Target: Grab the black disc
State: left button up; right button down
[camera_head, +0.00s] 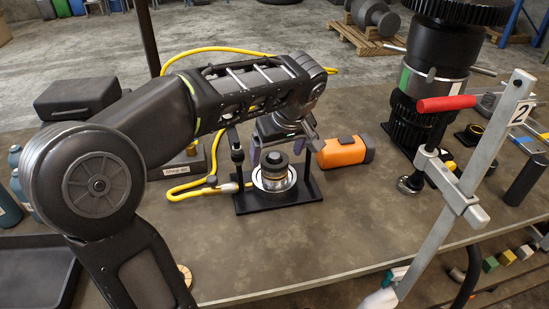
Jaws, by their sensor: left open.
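A round stack stands in a small black press-like stand (278,206) near the middle of the workbench. A black disc (275,158) forms the top of this stack, above a brownish band and a silver ring (274,184). My left arm comes in from the left and bends down over the stand. My left gripper (284,148) is open just above and behind the stack, with its fingers near the disc. I cannot tell whether a finger touches it. My right gripper is not in view.
An orange block-shaped tool (345,152) lies right of the stand. A bar clamp with a red handle (455,103) rises at the right front, before a tall black gear assembly (432,75). A yellow hose (185,188) runs left of the stand. A black tray (35,268) is front left; the front middle is clear.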

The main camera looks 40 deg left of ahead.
pick_arm(q)
jog(key=shift+x, duration=0.8)
jog(key=c, duration=1.7)
